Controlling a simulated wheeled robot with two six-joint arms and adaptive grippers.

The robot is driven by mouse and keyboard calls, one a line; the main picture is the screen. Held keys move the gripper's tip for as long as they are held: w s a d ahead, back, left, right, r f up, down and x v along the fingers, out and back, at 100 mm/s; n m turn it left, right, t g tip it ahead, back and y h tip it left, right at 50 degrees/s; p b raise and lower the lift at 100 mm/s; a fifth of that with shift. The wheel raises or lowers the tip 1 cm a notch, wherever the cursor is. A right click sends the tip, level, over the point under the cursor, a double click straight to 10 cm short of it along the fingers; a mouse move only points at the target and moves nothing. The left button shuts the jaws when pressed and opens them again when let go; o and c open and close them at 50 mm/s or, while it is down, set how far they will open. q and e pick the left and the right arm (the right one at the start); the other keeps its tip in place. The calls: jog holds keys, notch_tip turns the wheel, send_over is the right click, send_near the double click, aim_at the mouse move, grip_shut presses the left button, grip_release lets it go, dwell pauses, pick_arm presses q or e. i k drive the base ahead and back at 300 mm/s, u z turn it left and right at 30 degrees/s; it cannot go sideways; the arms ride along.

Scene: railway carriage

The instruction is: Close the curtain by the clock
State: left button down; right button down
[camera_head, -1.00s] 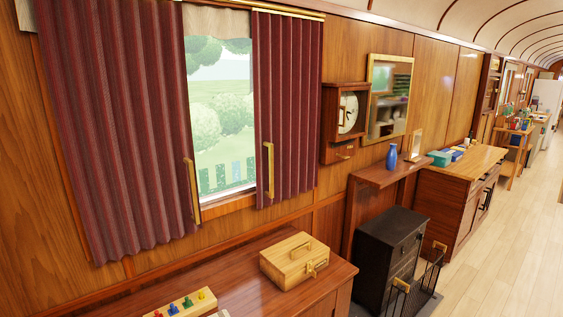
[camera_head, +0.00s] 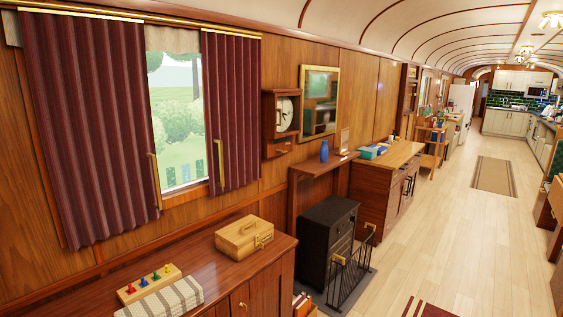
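Two pleated dark red curtain panels hang over a window (camera_head: 175,118) on the left wall. The wide left panel (camera_head: 88,130) has a brass handle (camera_head: 154,181) on its right edge. The narrower right panel (camera_head: 233,110) has a brass handle (camera_head: 219,164) on its left edge. A gap between the panels shows greenery outside. The clock (camera_head: 285,114) sits in a wooden case on the wall, just right of the right panel. Neither of my grippers is in view.
Below the window stands a wooden cabinet (camera_head: 205,267) with a wooden box (camera_head: 244,236), a peg board (camera_head: 150,284) and a folded striped cloth (camera_head: 160,301). A black stove (camera_head: 327,238) with a fire guard (camera_head: 352,272) stands right of it. The floor (camera_head: 440,235) is largely open.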

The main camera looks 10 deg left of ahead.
aim_at(231, 62)
jog(key=z, duration=0.7)
jog(key=i, duration=0.85)
jog(key=z, duration=0.45)
